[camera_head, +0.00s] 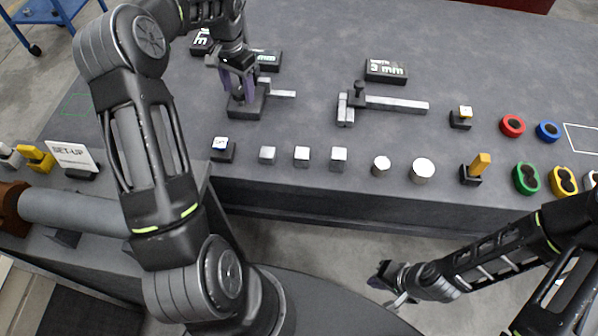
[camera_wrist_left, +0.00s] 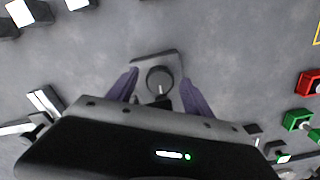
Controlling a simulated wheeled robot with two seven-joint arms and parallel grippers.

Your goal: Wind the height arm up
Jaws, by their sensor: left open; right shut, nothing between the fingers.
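A dark gauge device (camera_head: 245,107) stands on the grey table at the left, with a pale bar (camera_head: 283,93) reaching out to its right; I take it for the height arm. My left gripper (camera_head: 240,95) is over it, fingers pointing down. In the left wrist view a round dark knob (camera_wrist_left: 160,79) on a grey block (camera_wrist_left: 150,60) lies between the open purple fingers (camera_wrist_left: 158,92). A gap shows on each side of the knob. My right gripper (camera_head: 388,286) is shut and empty, low in front of the table and away from the device.
A second gauge with a long pale bar (camera_head: 398,104) stands to the right, below a "3 mm" sign (camera_head: 386,70). Several metal blocks and cylinders (camera_head: 302,156) line the front edge. Coloured rings (camera_head: 512,125) lie at right. A partly hidden sign (camera_head: 267,59) stands behind the left device.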

